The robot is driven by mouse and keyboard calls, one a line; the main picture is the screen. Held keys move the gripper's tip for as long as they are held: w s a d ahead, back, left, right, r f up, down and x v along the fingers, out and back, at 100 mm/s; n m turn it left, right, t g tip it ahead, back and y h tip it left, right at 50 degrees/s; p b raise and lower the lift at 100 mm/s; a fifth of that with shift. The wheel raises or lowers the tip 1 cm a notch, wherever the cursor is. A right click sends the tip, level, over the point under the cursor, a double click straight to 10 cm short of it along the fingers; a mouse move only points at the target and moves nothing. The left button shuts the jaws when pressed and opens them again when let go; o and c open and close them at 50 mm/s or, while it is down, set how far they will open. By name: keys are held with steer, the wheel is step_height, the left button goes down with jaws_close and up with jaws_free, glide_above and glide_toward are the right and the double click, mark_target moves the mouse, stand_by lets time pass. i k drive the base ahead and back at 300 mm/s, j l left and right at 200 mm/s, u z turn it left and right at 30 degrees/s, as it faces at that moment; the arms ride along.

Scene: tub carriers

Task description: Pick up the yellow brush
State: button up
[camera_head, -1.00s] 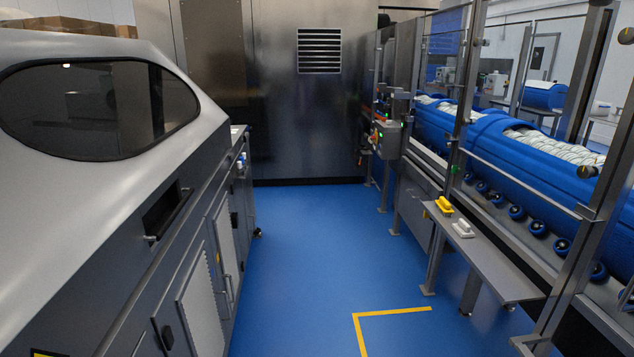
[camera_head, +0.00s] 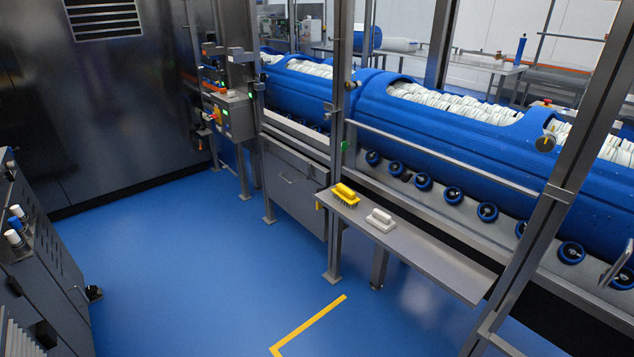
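The yellow brush (camera_head: 345,194) lies on the left end of a narrow grey metal shelf (camera_head: 440,265) in front of the blue tub line. Its bristles face down and its yellow back is up. A white brush (camera_head: 381,219) lies just to its right on the same shelf, apart from it. My gripper is not in view.
Blue tubs (camera_head: 440,120) rest on rollers behind. A grey machine (camera_head: 45,270) is at left. The blue floor (camera_head: 190,270) between is clear.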

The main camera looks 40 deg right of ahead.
mark_target(347, 196)
steer(key=i, duration=1.8)
steer(key=i+j+z, duration=0.1)
steer(key=i, duration=1.7)
steer(key=z, duration=0.5)
steer(key=i+j+z, duration=0.1)
steer(key=z, duration=0.4)
steer(key=i+z, duration=0.1)
steer(key=z, duration=0.35)
steer(key=j+z, duration=0.15)
steer(key=z, duration=0.35)
